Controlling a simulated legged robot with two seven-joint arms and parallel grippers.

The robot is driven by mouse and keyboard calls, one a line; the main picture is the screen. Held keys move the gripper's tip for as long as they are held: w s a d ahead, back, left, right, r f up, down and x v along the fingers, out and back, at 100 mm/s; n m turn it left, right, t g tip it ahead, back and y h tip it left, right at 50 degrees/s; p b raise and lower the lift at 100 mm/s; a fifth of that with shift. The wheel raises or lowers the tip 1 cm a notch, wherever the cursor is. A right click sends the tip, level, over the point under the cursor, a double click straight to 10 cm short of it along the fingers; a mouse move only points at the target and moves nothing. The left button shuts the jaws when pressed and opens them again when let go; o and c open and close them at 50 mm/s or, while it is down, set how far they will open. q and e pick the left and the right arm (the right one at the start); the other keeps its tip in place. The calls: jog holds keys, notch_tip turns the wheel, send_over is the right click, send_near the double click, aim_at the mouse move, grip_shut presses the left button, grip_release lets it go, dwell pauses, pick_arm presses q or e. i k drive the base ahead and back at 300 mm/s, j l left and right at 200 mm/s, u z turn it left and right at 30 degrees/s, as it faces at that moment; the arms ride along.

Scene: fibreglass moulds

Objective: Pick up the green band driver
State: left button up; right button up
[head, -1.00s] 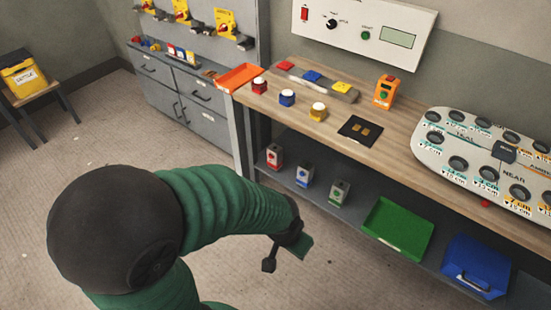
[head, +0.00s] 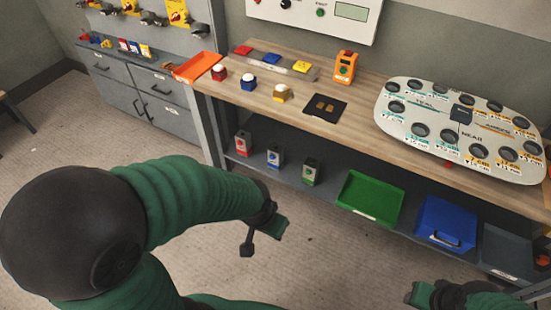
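I cannot clearly make out a green band driver. A small pale canister with a green mark (head: 311,171) stands upright on the lower shelf, right of one with a blue mark (head: 275,157) and one with a red mark (head: 243,144). Whether any of these is a driver is unclear. My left gripper (head: 265,239) is open and empty, over the floor in front of the bench, its two fingers apart. My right gripper (head: 418,294) shows only partly at the bottom right; its opening is hidden.
The wooden bench (head: 250,102) holds coloured pieces, a black pad (head: 325,107) and a white panel of round holes (head: 465,128). A green bin (head: 368,198) and a blue bin (head: 446,222) sit on the lower shelf. Floor before the bench is clear.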

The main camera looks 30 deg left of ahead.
aim_at(312, 164)
jog(key=i+l+u, duration=0.65)
jog(key=i+l, duration=0.4)
